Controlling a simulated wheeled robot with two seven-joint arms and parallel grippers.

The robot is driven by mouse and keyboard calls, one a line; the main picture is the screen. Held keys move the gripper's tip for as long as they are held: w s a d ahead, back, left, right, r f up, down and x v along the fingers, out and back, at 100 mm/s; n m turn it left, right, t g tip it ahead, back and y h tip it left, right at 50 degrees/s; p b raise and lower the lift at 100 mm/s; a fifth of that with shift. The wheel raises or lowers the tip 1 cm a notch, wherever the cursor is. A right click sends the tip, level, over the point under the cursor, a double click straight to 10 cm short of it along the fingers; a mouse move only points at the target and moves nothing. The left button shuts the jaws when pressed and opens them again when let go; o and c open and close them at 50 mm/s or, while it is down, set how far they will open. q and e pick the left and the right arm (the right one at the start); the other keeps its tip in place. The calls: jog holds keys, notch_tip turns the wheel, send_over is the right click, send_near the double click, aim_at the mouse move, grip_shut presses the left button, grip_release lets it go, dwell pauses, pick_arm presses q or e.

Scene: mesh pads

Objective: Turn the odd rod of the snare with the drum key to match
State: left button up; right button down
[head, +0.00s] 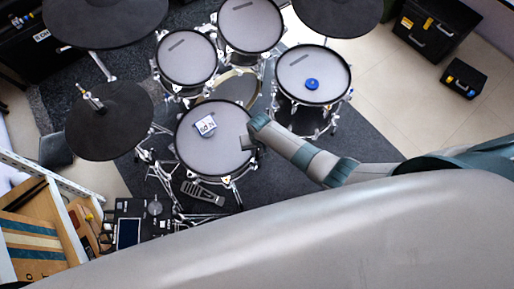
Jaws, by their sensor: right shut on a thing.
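The snare (195,152) is the round drum with a grey mesh head and dark hoop at the centre of the head view. My right gripper (249,143) is at the right edge of its hoop, its arm coming in from the right. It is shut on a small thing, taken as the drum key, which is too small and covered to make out. The rods around the hoop are tiny, and I cannot tell which is odd. The rim near the gripper is partly hidden. My left gripper is not in view.
A small white device (205,125) lies on the snare. A floor tom (330,73) with a blue disc (312,84) stands to the right. Two rack toms are behind, cymbal pads (108,120) around. A pedal (203,193) and drum module (128,233) are in front.

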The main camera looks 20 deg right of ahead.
jog(key=m+p, duration=0.1)
jog(key=m, duration=0.1)
jog(key=shift+a+r+m, duration=0.1)
jog(key=shift+r+m, duration=0.05)
jog(key=shift+m, duration=0.85)
jog(key=shift+n, duration=1)
jog(key=shift+s+r+p, duration=0.1)
jog(key=shift+r+p, duration=0.35)
jog(key=shift+r, duration=0.95)
jog(key=shift+d, duration=0.2)
